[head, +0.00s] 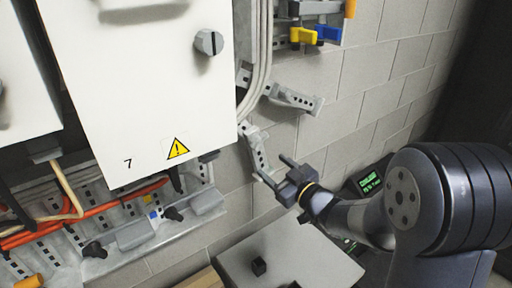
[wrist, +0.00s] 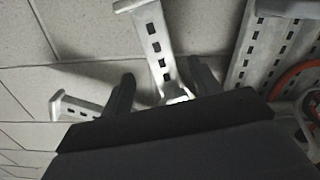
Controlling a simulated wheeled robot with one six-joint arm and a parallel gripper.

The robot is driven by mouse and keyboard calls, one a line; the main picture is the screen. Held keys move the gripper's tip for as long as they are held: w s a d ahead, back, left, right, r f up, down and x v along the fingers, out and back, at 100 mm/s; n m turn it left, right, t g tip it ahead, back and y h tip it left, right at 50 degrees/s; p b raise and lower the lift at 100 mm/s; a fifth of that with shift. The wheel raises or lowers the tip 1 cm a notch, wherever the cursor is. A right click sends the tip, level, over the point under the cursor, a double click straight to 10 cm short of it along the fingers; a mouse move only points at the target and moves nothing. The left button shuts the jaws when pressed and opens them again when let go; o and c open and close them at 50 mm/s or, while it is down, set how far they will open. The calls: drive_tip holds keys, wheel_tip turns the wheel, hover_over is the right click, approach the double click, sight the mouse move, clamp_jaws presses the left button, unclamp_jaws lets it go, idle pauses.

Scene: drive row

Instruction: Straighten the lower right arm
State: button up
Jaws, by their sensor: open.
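The lower right arm is a grey perforated bracket (head: 257,147) on the block wall, right of the white cabinet's lower corner in the head view. It slants steeply downward. In the wrist view this bracket (wrist: 156,42) runs between my fingers, its near end hidden by my gripper body. My gripper (head: 273,168) is open, its two fingers close to the bracket's lower end. In the wrist view my gripper (wrist: 163,82) has one finger on each side of the bracket, with gaps showing; I cannot tell whether either touches.
A second perforated bracket (head: 295,99) sticks out above right; it also shows in the wrist view (wrist: 78,107). The cabinet (head: 150,80) and a cable tray (head: 130,235) with orange cables lie left. A grey box top (head: 285,255) stands below. Bare wall (head: 375,75) is right.

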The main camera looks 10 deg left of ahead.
sight(263, 155)
drive_tip(key=p+x, duration=0.1)
drive_tip(key=x, duration=0.8)
drive_tip(key=shift+w+a, duration=0.25)
drive_tip(key=shift+w, duration=0.1)
drive_tip(key=shift+c, duration=0.2)
clamp_jaws()
drive_tip(key=w+n+b, duration=0.1)
drive_tip(key=b, duration=0.2)
drive_tip(key=shift+d+n, duration=0.4)
drive_tip(key=shift+w+d+r+n+b, duration=0.3)
drive_tip(key=shift+n+b, duration=0.2)
drive_tip(key=shift+n, duration=0.25)
drive_tip(key=shift+w+d+r+n+b, duration=0.2)
drive_tip(key=shift+r+n+b, duration=0.25)
drive_tip(key=shift+n, duration=0.3)
drive_tip(key=shift+o, duration=0.2)
unclamp_jaws()
